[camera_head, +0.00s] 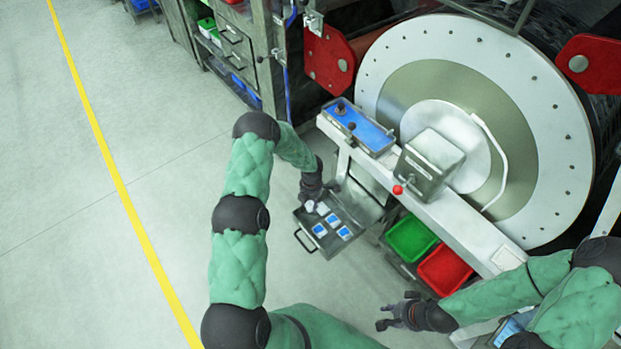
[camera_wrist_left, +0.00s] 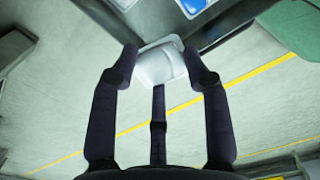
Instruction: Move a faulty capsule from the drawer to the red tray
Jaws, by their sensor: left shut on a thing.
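My left gripper (camera_head: 312,196) is over the far left corner of the open drawer (camera_head: 317,248). In the left wrist view, its fingers (camera_wrist_left: 162,60) are shut on a white capsule (camera_wrist_left: 160,66). That capsule shows as a small white shape (camera_head: 309,206) below the gripper in the head view. Several blue-and-white capsules (camera_head: 332,220) lie in the drawer. The red tray (camera_head: 445,270) stands to the right, beside the green tray (camera_head: 410,238), and looks empty. My right gripper (camera_head: 399,310) is empty, its fingers apart, in front of the red tray.
The large drum (camera_head: 535,130) and its white frame (camera_head: 470,227) rise behind the trays. A blue control panel (camera_head: 359,127) and a metal box (camera_head: 430,162) sit on the frame. The floor left of the drawer is clear, with a yellow line (camera_head: 127,205).

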